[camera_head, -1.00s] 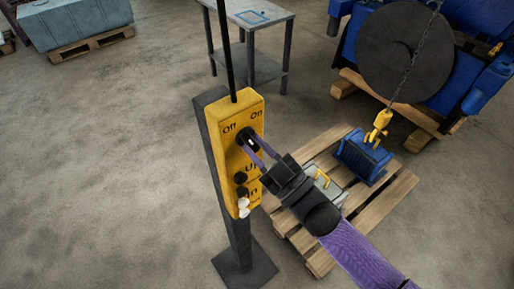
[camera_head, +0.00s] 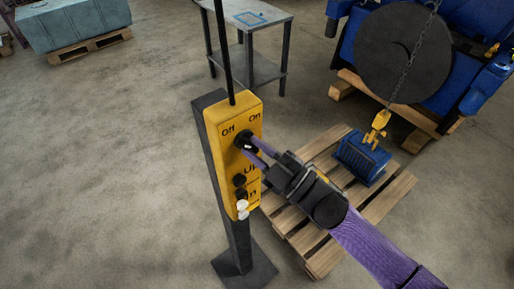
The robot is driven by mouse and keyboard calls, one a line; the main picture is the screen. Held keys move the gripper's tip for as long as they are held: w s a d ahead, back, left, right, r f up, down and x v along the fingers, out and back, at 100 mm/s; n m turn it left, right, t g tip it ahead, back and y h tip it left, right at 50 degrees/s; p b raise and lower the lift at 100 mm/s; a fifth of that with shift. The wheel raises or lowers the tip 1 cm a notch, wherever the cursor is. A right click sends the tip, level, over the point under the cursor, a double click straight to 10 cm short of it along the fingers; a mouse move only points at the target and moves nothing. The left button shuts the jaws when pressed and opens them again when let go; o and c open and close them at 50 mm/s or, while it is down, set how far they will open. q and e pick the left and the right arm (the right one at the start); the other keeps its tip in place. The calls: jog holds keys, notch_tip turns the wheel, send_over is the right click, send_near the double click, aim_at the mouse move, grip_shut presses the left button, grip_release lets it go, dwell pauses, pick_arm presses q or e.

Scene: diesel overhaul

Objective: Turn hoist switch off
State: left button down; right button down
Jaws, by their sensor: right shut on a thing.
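The yellow hoist control box (camera_head: 221,150) stands on a dark post in the middle of the head view. Its face carries the words Off and On at the top, with the round black hoist switch (camera_head: 243,138) just below them. My right gripper (camera_head: 247,146) reaches in from the right with its purple fingers shut on that switch. The fingers hide part of the switch, so its exact pointing is hard to read. Black and white buttons (camera_head: 241,207) sit lower on the box. My left gripper is not in view.
A wooden pallet (camera_head: 322,258) lies on the floor behind my right arm. A blue ribbed part (camera_head: 362,157) on it is under a yellow hook (camera_head: 377,126) on a chain. A grey table (camera_head: 262,70) and a big blue engine (camera_head: 463,85) stand behind.

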jog(key=c, duration=0.6)
grip_release()
jog(key=shift+o, duration=0.2)
jog(key=b+v, duration=0.3)
jog(key=v, duration=0.7)
